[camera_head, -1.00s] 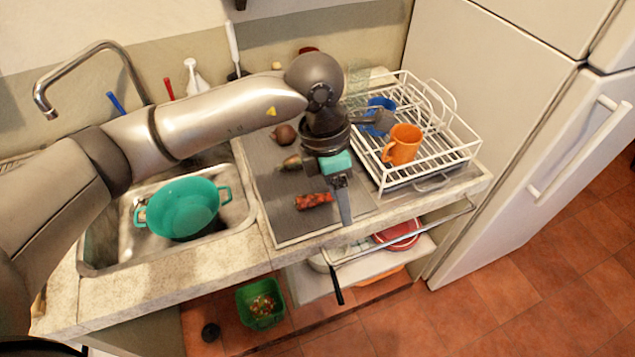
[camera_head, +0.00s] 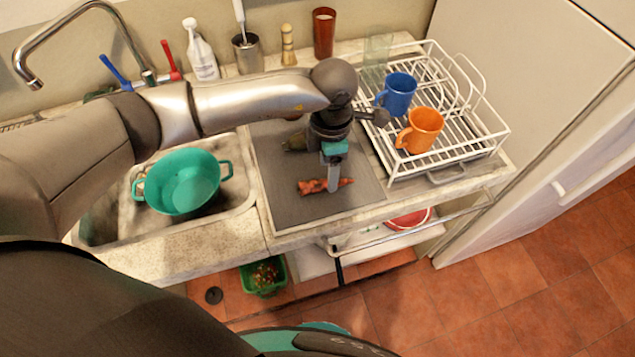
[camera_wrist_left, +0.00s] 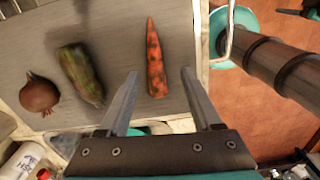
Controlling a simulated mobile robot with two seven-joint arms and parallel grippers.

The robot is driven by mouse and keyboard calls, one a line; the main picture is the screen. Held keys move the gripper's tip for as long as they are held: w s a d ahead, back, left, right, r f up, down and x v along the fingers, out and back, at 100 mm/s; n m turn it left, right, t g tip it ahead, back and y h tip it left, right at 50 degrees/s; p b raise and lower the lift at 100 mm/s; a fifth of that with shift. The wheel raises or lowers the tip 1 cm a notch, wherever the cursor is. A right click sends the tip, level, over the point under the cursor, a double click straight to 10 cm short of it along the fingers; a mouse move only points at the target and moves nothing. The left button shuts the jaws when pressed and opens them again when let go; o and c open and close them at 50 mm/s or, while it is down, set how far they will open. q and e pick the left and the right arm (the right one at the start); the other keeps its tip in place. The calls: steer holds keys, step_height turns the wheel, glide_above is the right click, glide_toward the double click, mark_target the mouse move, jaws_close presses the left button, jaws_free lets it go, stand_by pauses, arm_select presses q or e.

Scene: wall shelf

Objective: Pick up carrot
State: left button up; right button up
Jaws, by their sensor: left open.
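The orange, dark-blotched carrot (camera_head: 312,187) lies on the grey mat right of the sink. In the left wrist view the carrot (camera_wrist_left: 155,60) lies lengthwise between the two finger lines. My left gripper (camera_head: 334,187) points down over the carrot and hides part of it in the head view. In the wrist view the left gripper's fingers (camera_wrist_left: 159,73) are apart, one on each side of the carrot, with nothing held. I cannot tell the exact height of the fingertips above the mat. My right gripper is not in view.
A green mottled vegetable (camera_wrist_left: 80,73) and a dark red onion-like one (camera_wrist_left: 39,95) lie beside the carrot. A white dish rack (camera_head: 455,150) with blue (camera_head: 398,93) and orange (camera_head: 424,127) mugs stands to the right. A teal colander (camera_head: 181,182) sits in the sink.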

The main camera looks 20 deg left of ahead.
mark_target(326, 182)
arm_select(q)
steer(key=shift+w+a+f, duration=0.15)
steer(key=shift+f, duration=1.2)
steer(key=shift+w+a+f, duration=0.1)
steer(key=shift+w+f, duration=0.05)
steer(key=shift+f, duration=1.15)
steer(key=shift+c, duration=0.3)
jaws_close()
